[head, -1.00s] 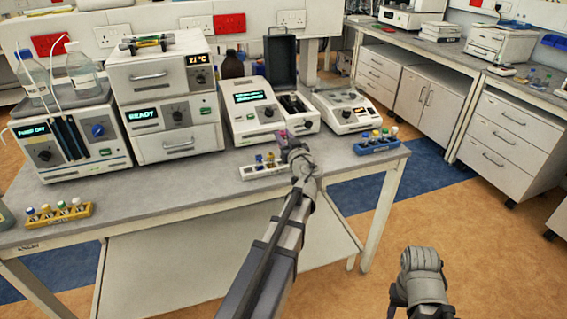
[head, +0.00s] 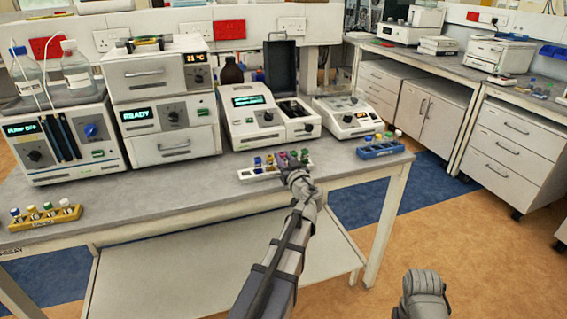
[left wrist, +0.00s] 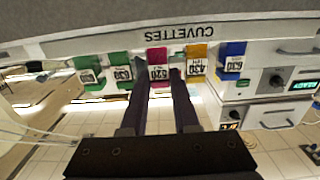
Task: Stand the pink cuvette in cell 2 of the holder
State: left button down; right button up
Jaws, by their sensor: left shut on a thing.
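The pink cuvette (left wrist: 157,62) stands in line with the other cuvettes at the white rack marked CUVETTES (left wrist: 190,33). It also shows small in the head view (head: 283,157). My left gripper (left wrist: 159,78) has one finger on each side of the pink cuvette and is shut on it. In the head view my left gripper (head: 287,166) is at the rack (head: 246,175) and hides part of it. Whether the cuvette's foot is fully seated is hidden.
Blue (left wrist: 232,57), orange (left wrist: 197,58) and green (left wrist: 122,68) cuvettes flank the pink one closely. Behind the rack stands an instrument (head: 262,118) with a raised dark lid (head: 281,68) and an open compartment. A blue rack (head: 380,150) stands to the right.

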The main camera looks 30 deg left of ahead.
pick_arm(q)
jog(key=shift+f, duration=0.2)
jog(key=c, duration=0.7)
grip_release()
jog(key=shift+o, duration=0.2)
jog(key=shift+s+d, duration=0.1)
jog(key=v, duration=0.7)
jog(key=shift+s+d+r, duration=0.15)
jog(key=shift+s+r, duration=0.15)
jog(key=shift+r, duration=0.05)
